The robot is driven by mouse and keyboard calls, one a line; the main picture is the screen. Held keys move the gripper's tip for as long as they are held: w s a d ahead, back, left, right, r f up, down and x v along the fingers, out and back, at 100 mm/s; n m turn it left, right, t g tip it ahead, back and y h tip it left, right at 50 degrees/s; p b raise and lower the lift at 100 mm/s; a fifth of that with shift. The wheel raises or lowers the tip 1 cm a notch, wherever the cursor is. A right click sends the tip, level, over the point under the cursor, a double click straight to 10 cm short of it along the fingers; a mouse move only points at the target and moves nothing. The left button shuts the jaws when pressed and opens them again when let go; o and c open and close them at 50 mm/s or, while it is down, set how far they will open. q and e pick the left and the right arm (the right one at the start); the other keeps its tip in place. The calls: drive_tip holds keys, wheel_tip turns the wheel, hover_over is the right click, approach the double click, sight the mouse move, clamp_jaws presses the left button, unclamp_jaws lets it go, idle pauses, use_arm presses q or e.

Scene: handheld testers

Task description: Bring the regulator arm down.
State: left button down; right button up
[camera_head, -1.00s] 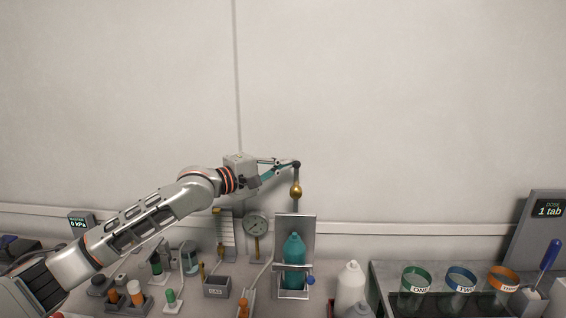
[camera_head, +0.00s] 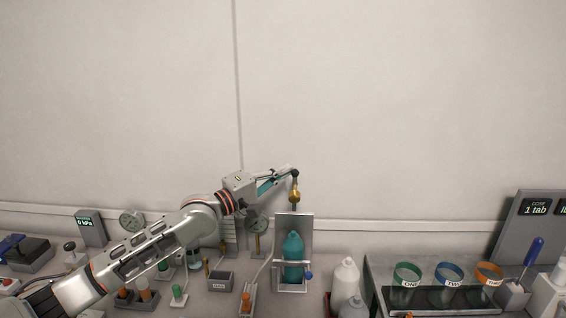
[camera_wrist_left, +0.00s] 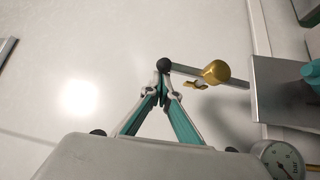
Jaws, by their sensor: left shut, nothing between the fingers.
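The regulator arm is a thin grey rod with a black ball knob (camera_head: 295,173) at its end and a brass regulator body (camera_head: 294,190) on it. It rises above the steel stand that holds a teal bottle (camera_head: 292,247). My left gripper (camera_head: 289,171) is shut, its fingertips at the knob with nothing between them. In the left wrist view the shut fingertips (camera_wrist_left: 163,88) are right beside the black knob (camera_wrist_left: 163,64); the rod runs right past the brass body (camera_wrist_left: 215,72) to the metal plate. Whether they touch the knob is hard to tell. My right gripper is not in view.
A round gauge (camera_head: 257,224) stands left of the steel backplate (camera_head: 306,225). Several small testers crowd the bench below my left arm. White bottles (camera_head: 345,280) stand right of the stand, then a rack with green, blue and orange cups (camera_head: 407,274). The wall above is bare.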

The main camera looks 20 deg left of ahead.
use_arm(q)
drive_tip(key=s+f+m+b, duration=0.1)
drive_tip(key=s+d+f+m+t+h+b, duration=0.1)
drive_tip(key=s, duration=0.1)
drive_tip(key=shift+f+h, duration=0.15)
drive_tip(key=shift+h, duration=0.15)
drive_tip(key=s+d+f+m+h+b, duration=0.2)
drive_tip(key=s+f+m+h+b, duration=0.4)
drive_tip(key=m+b, duration=0.3)
drive_tip(key=shift+s+f+g+h+b, duration=0.3)
drive_tip(key=shift+s+f+h+b, duration=0.15)
drive_tip(key=shift+f, duration=0.4)
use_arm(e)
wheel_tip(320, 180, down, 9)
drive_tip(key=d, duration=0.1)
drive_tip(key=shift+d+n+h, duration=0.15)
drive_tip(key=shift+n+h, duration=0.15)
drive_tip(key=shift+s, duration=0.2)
